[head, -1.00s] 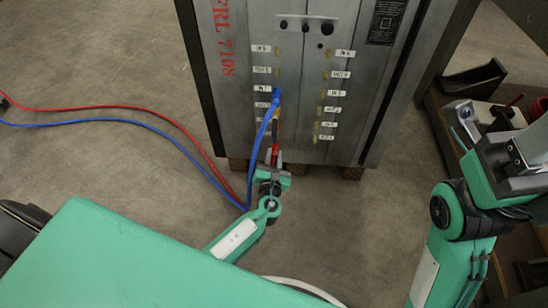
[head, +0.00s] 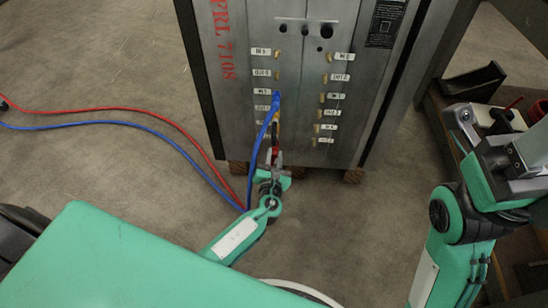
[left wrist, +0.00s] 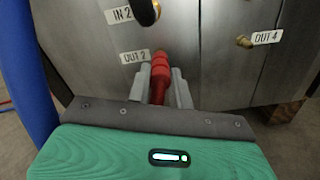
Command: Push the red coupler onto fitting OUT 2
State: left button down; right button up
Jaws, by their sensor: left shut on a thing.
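The red coupler (left wrist: 160,82) stands upright between the fingers of my left gripper (left wrist: 160,88), which is shut on it. In the left wrist view its top end is at the brass fitting OUT 2 (left wrist: 159,53), beside the label OUT 2 (left wrist: 135,57). The coupler hides most of this fitting, and I cannot tell how far it is seated. In the head view my left gripper (head: 272,164) is at the lower front of the grey mould base (head: 310,100). My right gripper (head: 530,152) is at the right edge; its fingers are unclear.
A blue hose (head: 261,135) is on the fitting above, labelled IN 2 (left wrist: 119,14), and hangs close left of my gripper. Fitting OUT 4 (left wrist: 243,41) is to the right. A red hose (head: 150,115) lies on the floor. A shelf with dark bins (head: 475,82) is at right.

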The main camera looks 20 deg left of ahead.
pick_arm(q)
jog(key=shift+w+a, duration=0.1)
jog(key=shift+w, duration=0.15)
jog(key=shift+w, duration=0.25)
dwell(0.3)
jog(key=shift+w+a, duration=0.2)
jog(key=shift+w, duration=0.25)
jog(key=c, duration=0.8)
grip_release()
jog(key=shift+o, duration=0.2)
jog(key=shift+s, duration=0.1)
